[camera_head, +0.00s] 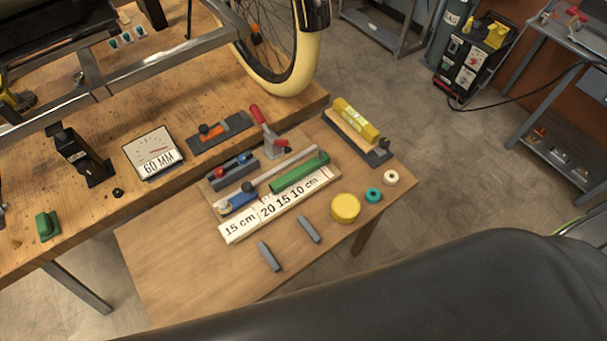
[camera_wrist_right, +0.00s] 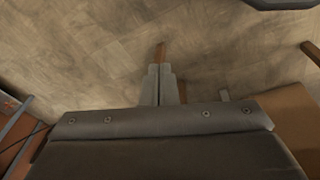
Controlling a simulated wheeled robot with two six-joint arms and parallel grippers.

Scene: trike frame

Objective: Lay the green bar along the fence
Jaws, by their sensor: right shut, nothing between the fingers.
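The green bar (camera_head: 300,172) lies on a small jig board on the low wooden table in the head view. It is beside a long grey rail (camera_head: 288,168), apparently the fence, and roughly in line with it; I cannot tell whether they touch. A white ruler strip (camera_head: 280,205) with centimetre marks runs along the bar's near side. A blue clamp or stop (camera_head: 237,198) sits at the rail's left end. My right gripper (camera_wrist_right: 160,72) shows in the right wrist view, shut and empty, with floor beyond it. My left gripper is in neither view.
Two grey blocks (camera_head: 269,256) lie on the near table, with a yellow round tin (camera_head: 345,208) and tape rolls (camera_head: 373,195) to their right. A red-handled clamp (camera_head: 268,132) and a yellow level (camera_head: 356,120) stand behind. The table's near left is clear.

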